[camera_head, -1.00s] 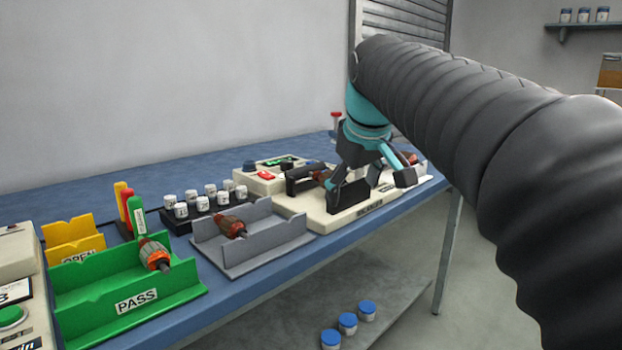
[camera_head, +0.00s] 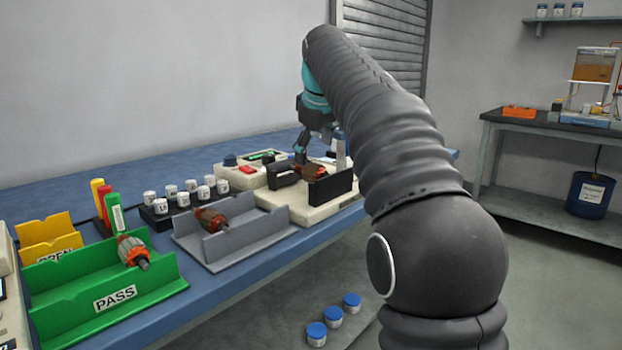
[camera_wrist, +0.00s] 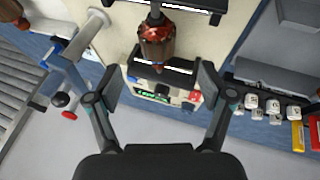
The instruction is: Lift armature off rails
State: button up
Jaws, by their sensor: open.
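An orange-brown armature (camera_head: 317,170) lies across the dark rails (camera_head: 328,188) of a cream-coloured fixture in the head view. In the wrist view the armature (camera_wrist: 157,42) shows at top centre, its shaft pointing between my fingers. My gripper (camera_head: 312,152) is above the fixture, close to the armature. In the wrist view my gripper (camera_wrist: 158,82) is open, its two fingers spread apart and nothing between the pads. In the head view my arm partly hides the fixture's right side.
A grey tray (camera_head: 240,243) holds another armature (camera_head: 211,219). A green PASS tray (camera_head: 165,292) holds one more. A yellow tray (camera_head: 45,228) and several white jars (camera_head: 180,193) stand left of the fixture. A cream instrument box (camera_head: 238,178) sits behind it.

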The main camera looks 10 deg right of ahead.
aim_at(312, 165)
jog(key=shift+b+x, duration=0.65)
jog(key=shift+x, duration=3.05)
jog(key=shift+d, duration=0.1)
jog(key=c, duration=1.3)
jog(key=shift+r, duration=0.1)
grip_shut()
jog(key=shift+r, duration=0.1)
